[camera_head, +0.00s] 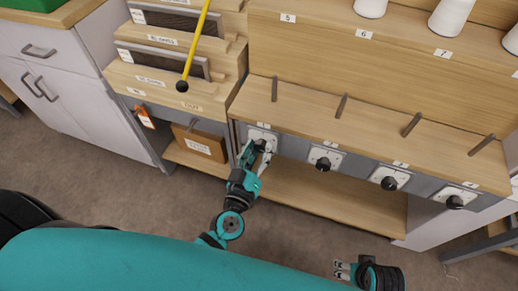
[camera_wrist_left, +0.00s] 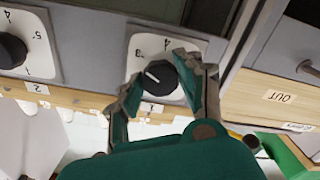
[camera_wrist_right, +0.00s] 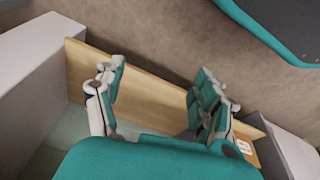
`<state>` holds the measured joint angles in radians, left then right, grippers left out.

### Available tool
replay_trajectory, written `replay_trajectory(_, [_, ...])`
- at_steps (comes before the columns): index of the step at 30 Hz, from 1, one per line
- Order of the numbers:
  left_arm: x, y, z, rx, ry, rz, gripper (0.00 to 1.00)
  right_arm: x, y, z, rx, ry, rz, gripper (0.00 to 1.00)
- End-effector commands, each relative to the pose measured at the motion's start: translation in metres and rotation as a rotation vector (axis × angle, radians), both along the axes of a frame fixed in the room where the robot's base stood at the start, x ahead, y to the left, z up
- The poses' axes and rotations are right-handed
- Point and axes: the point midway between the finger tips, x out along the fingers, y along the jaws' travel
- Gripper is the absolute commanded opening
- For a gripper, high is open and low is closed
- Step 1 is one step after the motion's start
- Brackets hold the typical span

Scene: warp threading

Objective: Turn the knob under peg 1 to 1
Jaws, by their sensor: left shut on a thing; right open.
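Peg 1 (camera_head: 274,89) stands on the wooden ledge, with a white plate and black knob (camera_head: 261,144) below it on the grey rail. My left gripper (camera_head: 254,155) is at this knob. In the left wrist view, the fingers of my left gripper (camera_wrist_left: 160,78) are shut on either side of the black knob (camera_wrist_left: 160,77). Its white pointer line slants toward the upper left of that picture. The fingers hide part of the dial's numbers. My right gripper (camera_head: 341,270) is open and empty, low in the head view; the right wrist view also shows its spread fingers (camera_wrist_right: 157,85).
More black knobs on white plates (camera_head: 325,160) run to the right along the rail, each below a peg. White cones (camera_head: 452,17) stand on the upper shelf. A yellow rod with a black ball (camera_head: 182,86) is at the left. A lower wooden shelf (camera_head: 330,200) looks clear.

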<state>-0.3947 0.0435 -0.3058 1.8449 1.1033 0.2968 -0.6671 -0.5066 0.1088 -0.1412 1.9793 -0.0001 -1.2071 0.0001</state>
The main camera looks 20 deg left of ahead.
Motion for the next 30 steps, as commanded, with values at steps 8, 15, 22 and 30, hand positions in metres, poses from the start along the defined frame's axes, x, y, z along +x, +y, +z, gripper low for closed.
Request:
replay_trajectory(8, [0.0,0.0,0.001,-0.168,0.008,-0.001,0.04,-0.004,-0.001,-0.024,-0.003,0.019,0.004,0.71])
replay_trajectory(15, [0.0,0.0,0.001,-0.39,0.015,-0.001,0.04,-0.009,-0.001,-0.043,-0.004,0.03,0.005,0.71])
replay_trajectory(22, [0.0,-0.001,0.001,-0.61,0.023,-0.001,0.04,-0.013,-0.001,-0.054,-0.004,0.035,0.006,0.71])
replay_trajectory(30, [0.0,-0.001,0.001,-0.865,0.03,0.0,0.04,-0.014,-0.001,-0.058,-0.004,0.035,0.006,0.71])
